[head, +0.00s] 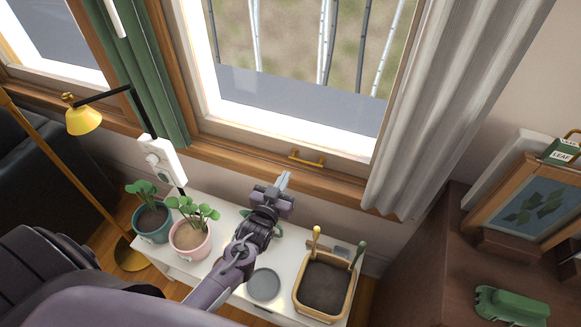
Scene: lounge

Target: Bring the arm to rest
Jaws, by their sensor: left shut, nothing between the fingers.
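My left arm comes in from the lower left and reaches over the white bench below the window. My left gripper (284,182) is shut and empty, held above the bench near the window sill. Part of a green plant shows behind its wrist, mostly hidden by my arm. My right gripper is not in view.
On the white bench (232,218) stand a plant in a teal pot (152,227), a plant in a pink pot (190,240), a grey saucer (264,284) and a soil tray (322,287) with tools. A wooden cabinet (430,262) stands at right, a yellow lamp (84,119) at left.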

